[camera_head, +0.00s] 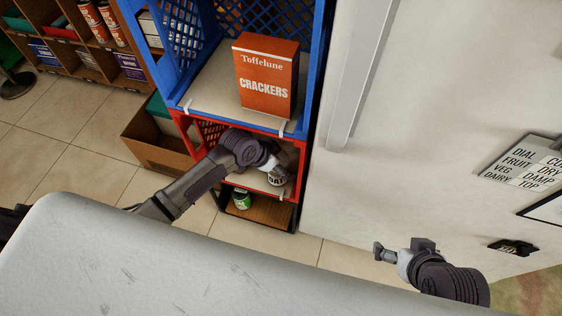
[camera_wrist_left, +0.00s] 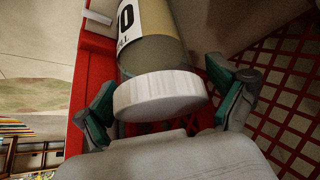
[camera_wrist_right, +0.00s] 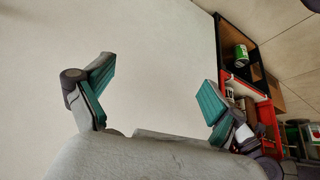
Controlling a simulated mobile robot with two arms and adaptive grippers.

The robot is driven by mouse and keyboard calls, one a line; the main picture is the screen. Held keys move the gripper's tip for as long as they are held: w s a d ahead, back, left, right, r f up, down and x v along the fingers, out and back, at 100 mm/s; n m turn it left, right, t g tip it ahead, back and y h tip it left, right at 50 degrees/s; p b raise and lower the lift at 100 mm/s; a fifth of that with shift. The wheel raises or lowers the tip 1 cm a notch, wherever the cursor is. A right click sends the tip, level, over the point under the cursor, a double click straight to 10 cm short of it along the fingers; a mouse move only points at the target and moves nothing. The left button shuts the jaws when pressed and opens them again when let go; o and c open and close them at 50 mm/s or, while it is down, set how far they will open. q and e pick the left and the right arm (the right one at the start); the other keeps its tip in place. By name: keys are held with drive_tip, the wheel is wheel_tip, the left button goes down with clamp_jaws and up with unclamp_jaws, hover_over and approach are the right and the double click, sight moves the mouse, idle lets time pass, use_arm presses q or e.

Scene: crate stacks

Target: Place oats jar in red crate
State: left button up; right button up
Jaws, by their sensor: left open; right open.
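The oats jar (camera_head: 277,181), with a white label partly reading "OAT", is in the red crate (camera_head: 243,176). In the left wrist view its white lid (camera_wrist_left: 160,95) faces my palm, with the tan body (camera_wrist_left: 155,55) beyond. My left gripper (camera_head: 272,166) reaches into the crate's open front. In the left wrist view its open fingers (camera_wrist_left: 168,103) lie on either side of the lid, with a gap visible on the right. Whether the jar rests fully on the crate's liner is hidden. My right gripper (camera_head: 401,246) is open and empty, before the white panel.
A blue crate (camera_head: 318,85) with an orange crackers box (camera_head: 266,78) stands above the red crate. Below is a dark-framed shelf (camera_head: 268,213) with a green can (camera_head: 241,199). A white cabinet (camera_head: 420,110) is close on the right. Red lattice (camera_wrist_left: 287,80) borders the left gripper.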

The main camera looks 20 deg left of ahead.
use_arm(q)
drive_tip(key=shift+s+a+r+p, duration=0.3)
drive_tip(key=shift+r+p, duration=0.1)
drive_tip(key=shift+r, duration=0.2)
drive_tip(key=shift+s+a+f+p, duration=0.1)
drive_tip(key=shift+s+a+p, duration=0.2)
drive_tip(key=shift+s+a, duration=0.7)
drive_tip(key=s+a+p, duration=0.1)
drive_tip(key=s+a, duration=0.5)
drive_tip(key=s, duration=0.1)
drive_tip(key=s+d+r+n, duration=0.1)
drive_tip(key=s+d+r, duration=0.2)
drive_tip(key=s+d, duration=0.3)
drive_tip(key=s+a+r+n+g+y, duration=0.1)
drive_tip(key=s+a+r+n+y, duration=0.3)
drive_tip(key=s+r, duration=0.4)
drive_tip(key=shift+s+a+r+n, duration=0.15)
drive_tip(key=shift+s+a+n, duration=0.5)
drive_tip(key=shift+n, duration=0.05)
use_arm(e)
drive_tip(key=s, duration=0.1)
drive_tip(key=s+d+g, duration=0.1)
drive_tip(key=s, duration=0.1)
drive_tip(key=s+r+g, duration=0.1)
drive_tip(key=shift+s+d+h, duration=0.15)
drive_tip(key=shift+h, duration=0.15)
